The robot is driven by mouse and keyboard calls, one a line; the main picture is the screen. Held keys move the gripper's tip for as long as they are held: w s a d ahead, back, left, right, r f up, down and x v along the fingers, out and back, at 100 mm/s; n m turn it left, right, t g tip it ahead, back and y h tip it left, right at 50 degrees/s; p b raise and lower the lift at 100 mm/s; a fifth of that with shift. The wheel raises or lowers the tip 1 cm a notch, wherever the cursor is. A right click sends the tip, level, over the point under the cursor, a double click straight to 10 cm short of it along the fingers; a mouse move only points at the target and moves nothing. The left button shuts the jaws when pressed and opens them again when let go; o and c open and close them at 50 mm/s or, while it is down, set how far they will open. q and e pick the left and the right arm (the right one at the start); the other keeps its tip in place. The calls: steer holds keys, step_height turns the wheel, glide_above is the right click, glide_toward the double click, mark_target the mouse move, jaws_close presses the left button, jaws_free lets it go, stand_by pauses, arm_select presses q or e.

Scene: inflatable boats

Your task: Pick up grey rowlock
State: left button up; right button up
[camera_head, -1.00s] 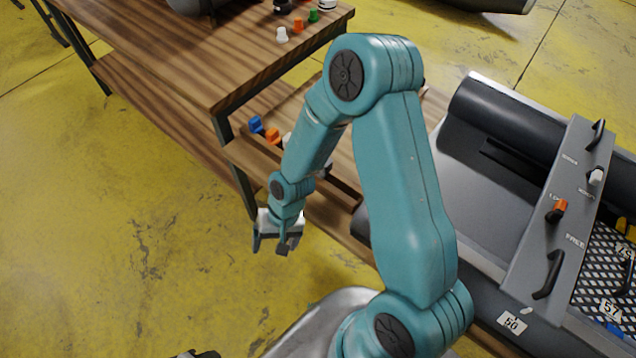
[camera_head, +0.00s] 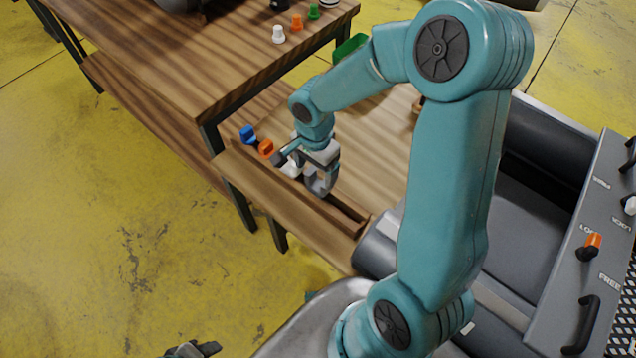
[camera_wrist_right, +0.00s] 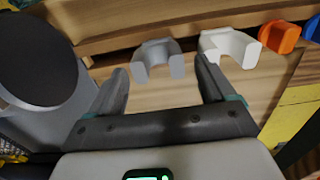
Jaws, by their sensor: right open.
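The grey rowlock (camera_head: 320,184) is a U-shaped piece at the long wooden rack on the lower shelf. In the right wrist view the grey rowlock (camera_wrist_right: 158,60) shows just beyond and between my fingertips. My right gripper (camera_head: 306,170) is open and close above it; the right wrist view shows the open jaws (camera_wrist_right: 162,78) with nothing gripped. The gripper partly covers the rowlock in the head view. Part of what seems to be my left gripper (camera_head: 192,350) shows at the bottom edge, too cut off to judge its jaws.
A white rowlock (camera_wrist_right: 230,46) sits right beside the grey one. An orange rowlock (camera_head: 266,148) and a blue rowlock (camera_head: 247,134) follow along the wooden rack (camera_head: 262,192). The table top (camera_head: 190,70) stands higher behind. A grey boat with a console (camera_head: 590,240) is at right.

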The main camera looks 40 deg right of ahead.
mark_target(318, 180)
steer(key=shift+s+f, duration=0.1)
steer(key=shift+f, duration=0.2)
steer(key=f, duration=0.5)
steer(key=shift+s+d, duration=0.1)
steer(key=shift+d, duration=0.2)
steer(key=c, duration=0.8)
steer(key=shift+r, duration=0.1)
step_height(318, 180, up, 21)
steer(key=p, duration=0.3)
